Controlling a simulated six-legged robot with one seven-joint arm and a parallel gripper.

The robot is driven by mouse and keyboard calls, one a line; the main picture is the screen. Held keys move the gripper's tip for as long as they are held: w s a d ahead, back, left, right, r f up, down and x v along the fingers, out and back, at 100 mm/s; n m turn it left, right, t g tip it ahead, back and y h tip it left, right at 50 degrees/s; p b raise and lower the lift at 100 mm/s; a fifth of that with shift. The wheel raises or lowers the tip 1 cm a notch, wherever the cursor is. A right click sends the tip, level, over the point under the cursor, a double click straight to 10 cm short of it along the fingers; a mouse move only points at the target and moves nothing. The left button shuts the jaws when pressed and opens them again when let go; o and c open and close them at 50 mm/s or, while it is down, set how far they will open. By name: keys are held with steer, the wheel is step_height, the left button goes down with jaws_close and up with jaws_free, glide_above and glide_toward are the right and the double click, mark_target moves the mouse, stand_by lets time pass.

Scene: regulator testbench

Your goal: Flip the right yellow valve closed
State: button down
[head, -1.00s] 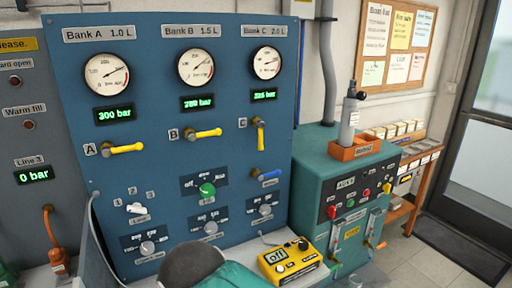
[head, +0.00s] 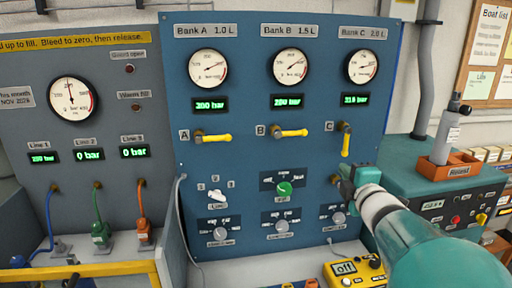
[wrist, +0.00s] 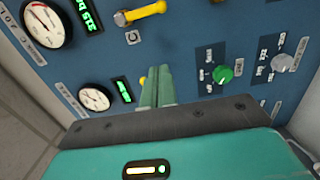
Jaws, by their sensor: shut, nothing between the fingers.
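The right yellow valve, marked C (head: 345,140), is on the blue panel below the Bank C gauge. Its handle hangs straight down from the pivot, while the A valve (head: 213,137) and B valve (head: 290,132) handles point sideways. My gripper (head: 346,174) is shut and empty, just below the C handle's lower end in the head view. I cannot tell whether it touches the handle.
A green knob (head: 284,188) and grey knobs sit left of my gripper. The blue-handled valve is mostly hidden behind my gripper. A green cabinet (head: 405,160) with an orange tray (head: 458,172) stands on the right. A yellow box (head: 350,272) is on the bench below.

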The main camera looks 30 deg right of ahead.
mark_target(343, 152)
steer(key=shift+s+d+n, duration=0.1)
steer(key=shift+n, duration=0.2)
steer(key=w+d, duration=0.2)
steer(key=w, duration=0.1)
steer(key=w+d, duration=0.5)
steer(key=w, duration=0.1)
steer(key=shift+d, duration=0.2)
steer(key=shift+r, duration=0.1)
